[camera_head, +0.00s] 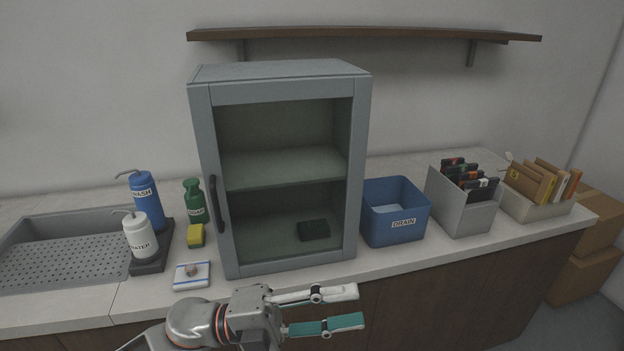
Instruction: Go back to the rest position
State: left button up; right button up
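My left gripper (343,308) reaches in from the bottom of the head view, in front of the counter's front edge. Its two fingers, one white and one teal, point right and stand apart with nothing between them. My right gripper does not show. The grey cabinet (206,160) stands upright on the counter behind the gripper, apart from it. Its front appears to be a closed clear door with a dark handle on the left. A dark block (313,230) lies on the cabinet floor.
On the counter (130,296) stand a sink tray (60,255), wash bottle (145,200), water bottle (139,238), green bottle (194,198), yellow sponge (195,236), and white-blue pad (181,281). Right are the drain bin (395,208), grey holder (466,220) and file box (543,209). A shelf (360,34) hangs above.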

pick_arm(q)
jog(key=w+a+f+n+t+y, duration=0.4)
jog(key=a+f+n+t+y, duration=0.3)
jog(key=n, duration=0.5)
jog(key=w+a+f+n+t+y, duration=0.4)
jog(key=a+f+n+t, duration=0.3)
jog(key=f+n+t, duration=0.3)
jog(key=s+a+f+n+g+y, duration=0.3)
jog(key=s+a+f+n, duration=0.1)
jog(key=f, duration=0.6)
jog(key=s+a+f+n+g+y, duration=0.3)
jog(key=s+a+f, duration=0.3)
jog(key=s+f, duration=0.3)
jog(key=shift+s+a+f+n+g+y, duration=0.3)
jog(key=shift+a+f+n, duration=0.1)
jog(key=shift+n, duration=0.2)
